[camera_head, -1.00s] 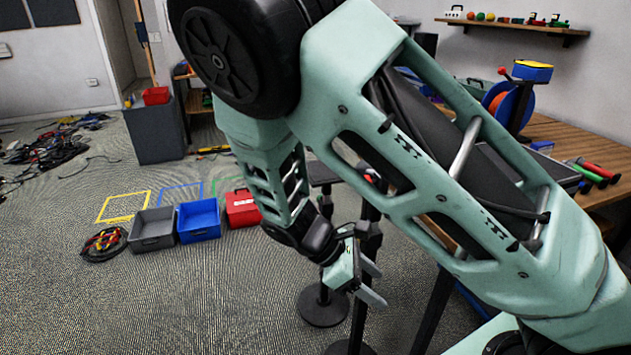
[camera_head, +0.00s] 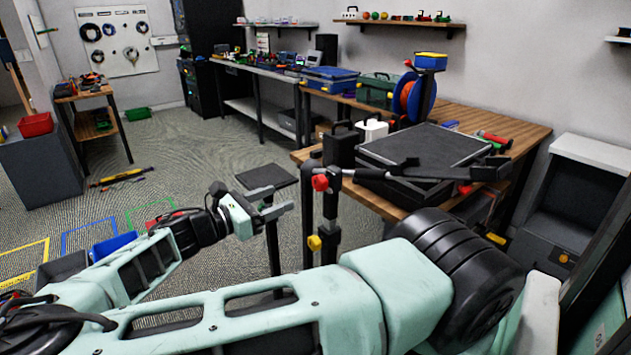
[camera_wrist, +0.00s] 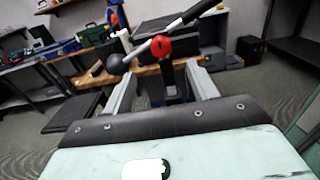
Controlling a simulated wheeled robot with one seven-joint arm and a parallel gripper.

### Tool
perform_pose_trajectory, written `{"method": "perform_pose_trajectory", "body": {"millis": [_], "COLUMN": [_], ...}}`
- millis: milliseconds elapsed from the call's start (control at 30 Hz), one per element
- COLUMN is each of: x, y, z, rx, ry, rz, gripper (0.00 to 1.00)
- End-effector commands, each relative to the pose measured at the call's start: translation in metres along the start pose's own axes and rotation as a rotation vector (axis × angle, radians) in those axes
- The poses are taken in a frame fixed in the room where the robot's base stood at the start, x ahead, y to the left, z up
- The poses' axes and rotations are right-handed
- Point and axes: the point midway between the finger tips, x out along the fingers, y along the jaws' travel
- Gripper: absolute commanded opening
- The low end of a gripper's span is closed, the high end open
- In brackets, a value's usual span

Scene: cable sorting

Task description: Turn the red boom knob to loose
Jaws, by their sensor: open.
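The red boom knob (camera_head: 320,183) sits at the head of a dark stand, where the boom (camera_head: 430,173) crosses the pole. In the wrist view the red knob (camera_wrist: 161,46) is ahead, between and beyond my two fingers, with the silver-and-black boom running past it. My gripper (camera_head: 280,200) is open, with its fingers pointing right toward the stand head and a short gap left of the knob. In the wrist view my gripper (camera_wrist: 163,80) holds nothing. The knob's setting cannot be read.
A yellow knob (camera_head: 314,243) is lower on the stand's pole. Behind stands a wooden workbench (camera_head: 522,128) with a large black case (camera_head: 425,145) and a cable reel (camera_head: 408,98). A flat dark platform (camera_head: 264,176) is beyond my gripper.

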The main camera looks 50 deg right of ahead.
Motion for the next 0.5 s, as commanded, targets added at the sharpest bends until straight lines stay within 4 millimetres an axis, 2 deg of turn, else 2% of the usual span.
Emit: {"method": "perform_pose_trajectory", "body": {"millis": [100, 500], "x": [0.027, 0.105], "y": [-0.001, -0.001], "z": [0.002, 0.001], "rx": [0.001, 0.000], "ry": [-0.005, -0.002], "rz": [-0.005, -0.004], "gripper": [0.58, 0.58]}}
